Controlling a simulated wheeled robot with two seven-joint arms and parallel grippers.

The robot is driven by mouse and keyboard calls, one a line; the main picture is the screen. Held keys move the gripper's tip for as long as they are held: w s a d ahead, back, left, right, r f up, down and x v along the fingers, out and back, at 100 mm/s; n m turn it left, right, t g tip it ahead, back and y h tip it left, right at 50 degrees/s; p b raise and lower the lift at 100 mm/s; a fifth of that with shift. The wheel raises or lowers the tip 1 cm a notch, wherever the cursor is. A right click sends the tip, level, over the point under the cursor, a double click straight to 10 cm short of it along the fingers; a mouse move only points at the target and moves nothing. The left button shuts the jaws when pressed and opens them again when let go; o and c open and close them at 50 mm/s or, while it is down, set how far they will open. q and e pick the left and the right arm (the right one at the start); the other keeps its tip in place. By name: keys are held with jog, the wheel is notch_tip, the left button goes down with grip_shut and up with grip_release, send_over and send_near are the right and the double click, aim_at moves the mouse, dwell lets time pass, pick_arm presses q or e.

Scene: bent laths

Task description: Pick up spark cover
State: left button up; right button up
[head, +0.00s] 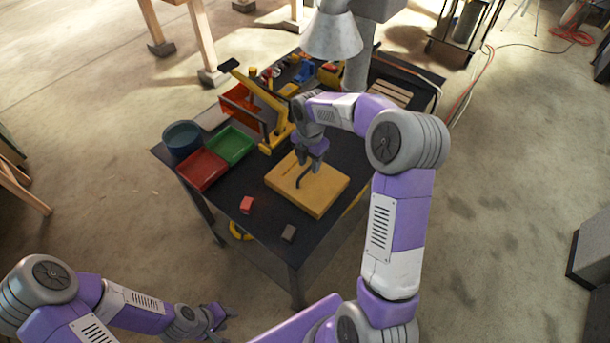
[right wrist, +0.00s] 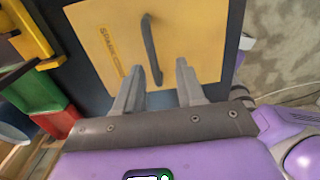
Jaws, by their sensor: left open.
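The spark cover (head: 320,193) is a flat yellow panel with a dark bar handle, lying on the dark table. It fills much of the right wrist view (right wrist: 200,50), where lettering shows beside the handle (right wrist: 150,48). My right gripper (head: 311,164) is over the cover, at the handle. In the right wrist view its two fingers (right wrist: 158,85) are spread apart, with the lower end of the handle between their tips in the picture. I cannot tell whether they touch it. My left gripper (head: 220,318) is open and empty, low at the bottom left, away from the table.
A red bin (head: 202,169), a green bin (head: 232,146) and a dark blue bowl (head: 183,138) stand at the table's left. A yellow clamp (head: 270,105) rises behind the cover. A red block (head: 247,204) and a grey block (head: 289,232) lie near the front edge.

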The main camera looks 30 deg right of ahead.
aim_at(307, 170)
jog(key=f, duration=0.3)
jog(key=f+b, duration=0.1)
jog(key=f, duration=0.1)
jog(key=shift+w+a+f, duration=0.1)
jog(key=shift+w+a, duration=0.05)
jog(key=shift+w, duration=0.25)
grip_shut()
